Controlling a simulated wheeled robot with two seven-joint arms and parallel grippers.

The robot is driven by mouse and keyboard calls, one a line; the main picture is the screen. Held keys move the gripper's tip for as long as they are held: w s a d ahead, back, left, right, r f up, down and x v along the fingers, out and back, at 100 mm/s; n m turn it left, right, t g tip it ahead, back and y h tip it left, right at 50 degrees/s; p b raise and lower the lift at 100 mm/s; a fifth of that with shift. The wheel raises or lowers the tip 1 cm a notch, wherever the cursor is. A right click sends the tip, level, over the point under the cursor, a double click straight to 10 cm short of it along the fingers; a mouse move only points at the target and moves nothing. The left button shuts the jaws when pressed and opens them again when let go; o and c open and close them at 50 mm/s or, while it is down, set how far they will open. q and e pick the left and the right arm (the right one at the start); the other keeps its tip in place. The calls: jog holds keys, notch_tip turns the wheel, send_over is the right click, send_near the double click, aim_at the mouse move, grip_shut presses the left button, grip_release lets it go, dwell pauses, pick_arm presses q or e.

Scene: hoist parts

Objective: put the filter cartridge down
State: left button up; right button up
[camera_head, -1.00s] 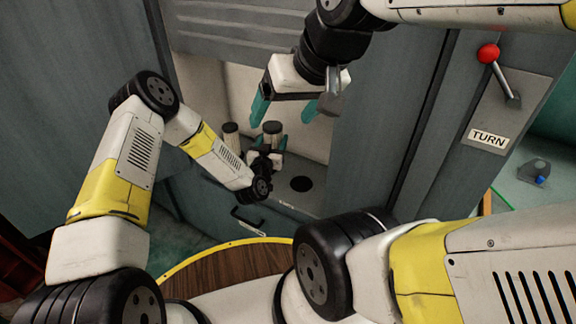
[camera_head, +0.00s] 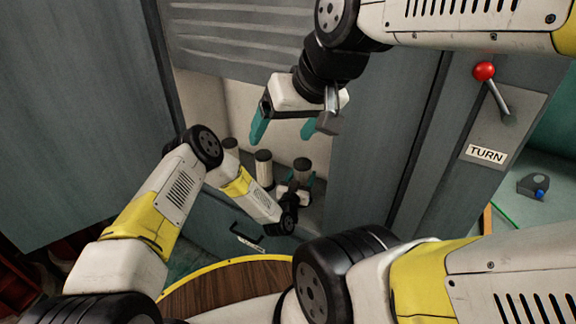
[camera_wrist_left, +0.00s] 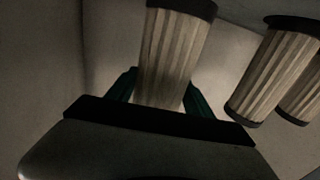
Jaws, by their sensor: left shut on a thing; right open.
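My left gripper (camera_head: 301,183) is inside the cabinet recess, shut on a pleated filter cartridge (camera_head: 302,171) with a dark cap. The held cartridge also shows between the teal fingers in the left wrist view (camera_wrist_left: 173,58). In the head view it is at the right part of the shelf, and its lower end is hidden by the gripper. I cannot tell whether it touches the shelf. My right gripper (camera_head: 283,128) is open and empty, in front of the recess and higher up.
Two other cartridges, one (camera_head: 264,170) beside the held one and one (camera_head: 231,147) farther left, stand in the recess. A red-knobbed lever (camera_head: 485,72) is above the TURN label (camera_head: 486,153) at right. A round wooden top (camera_head: 225,287) with a yellow rim is below.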

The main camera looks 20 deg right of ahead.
pick_arm(q)
jog(key=shift+f, duration=1)
jog(key=shift+f, duration=0.1)
jog(key=o, duration=1.7)
jog(key=shift+f, duration=0.1)
